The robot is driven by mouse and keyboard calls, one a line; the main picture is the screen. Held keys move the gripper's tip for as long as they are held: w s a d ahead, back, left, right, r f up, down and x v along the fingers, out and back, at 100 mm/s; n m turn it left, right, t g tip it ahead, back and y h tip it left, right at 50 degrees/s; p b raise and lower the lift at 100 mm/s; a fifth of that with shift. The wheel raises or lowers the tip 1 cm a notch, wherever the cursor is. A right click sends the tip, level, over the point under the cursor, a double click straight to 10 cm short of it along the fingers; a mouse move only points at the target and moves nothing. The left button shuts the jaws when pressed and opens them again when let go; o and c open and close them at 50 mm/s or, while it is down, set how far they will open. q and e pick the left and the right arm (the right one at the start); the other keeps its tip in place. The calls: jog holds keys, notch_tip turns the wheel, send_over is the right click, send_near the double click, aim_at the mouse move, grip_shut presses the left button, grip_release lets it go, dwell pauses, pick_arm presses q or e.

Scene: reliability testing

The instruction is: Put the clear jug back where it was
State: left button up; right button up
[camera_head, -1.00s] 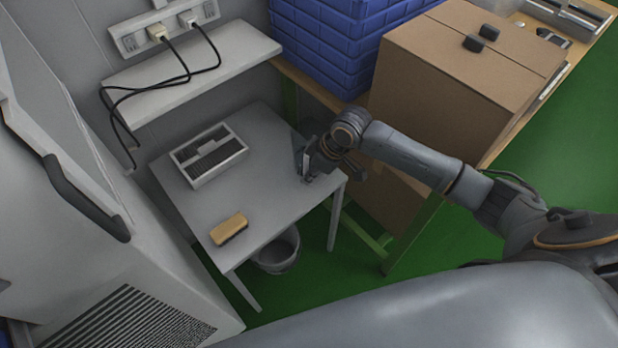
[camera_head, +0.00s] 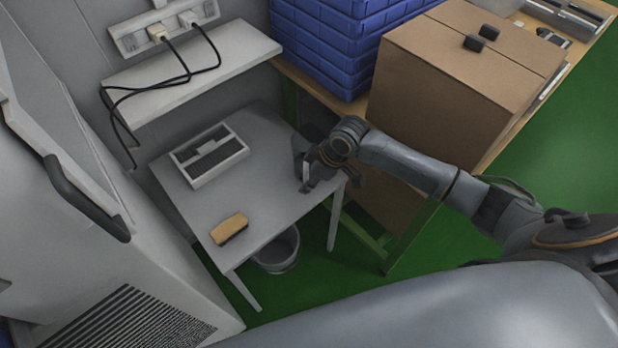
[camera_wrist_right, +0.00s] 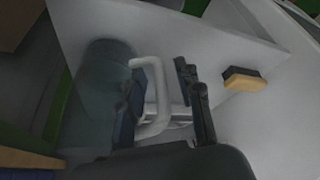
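The clear jug (camera_wrist_right: 97,80) shows in the right wrist view as a translucent grey body with a pale handle (camera_wrist_right: 160,95). It appears to stand upright on the small grey table, near the corner by the cardboard box. In the head view only a faint part of it shows beside my right gripper (camera_head: 308,180). In the wrist view my right gripper (camera_wrist_right: 163,102) is open. Its dark fingers lie on either side of the handle, with a visible gap on the right side. Whether the left finger touches the jug, I cannot tell. My left gripper is not in view.
The grey table (camera_head: 262,195) also bears a white tray with a dark grille (camera_head: 208,155) and a yellow brush (camera_head: 229,228). A bin (camera_head: 278,250) stands beneath. A shelf with cables (camera_head: 190,72) overhangs behind. A cardboard box (camera_head: 455,70) and blue crates (camera_head: 325,45) stand right.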

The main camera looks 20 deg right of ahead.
jog(key=v, duration=1.2)
jog(key=shift+r+p, duration=0.2)
jog(key=shift+p, duration=0.2)
jog(key=shift+a+f, duration=0.1)
jog(key=shift+a, duration=0.05)
